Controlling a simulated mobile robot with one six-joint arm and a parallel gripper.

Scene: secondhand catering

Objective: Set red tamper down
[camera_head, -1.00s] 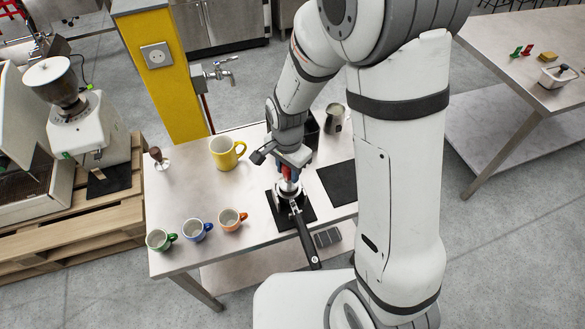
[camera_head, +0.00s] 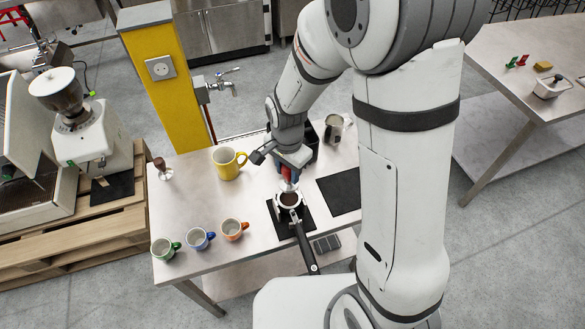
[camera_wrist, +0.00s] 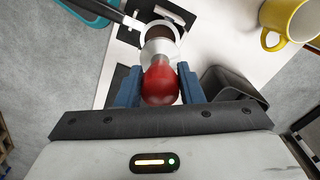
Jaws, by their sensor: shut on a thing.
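The red tamper (camera_wrist: 160,84) is between the two blue fingers of my gripper (camera_wrist: 158,88) in the wrist view, with its metal base pointing away from the palm. In the head view my gripper (camera_head: 289,174) is shut on it over the steel table (camera_head: 190,196). The tamper base is just behind the portafilter (camera_head: 290,200), which holds dark coffee grounds and rests on a black mat (camera_head: 275,220). The portafilter basket also shows past the tamper in the wrist view (camera_wrist: 161,31). I cannot tell how high the tamper base is above the table.
A yellow mug (camera_head: 226,166) stands left of my gripper. A second tamper with a brown handle (camera_head: 161,168) is farther left. A flat black mat (camera_head: 340,188) and a steel pitcher (camera_head: 333,130) are to the right.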

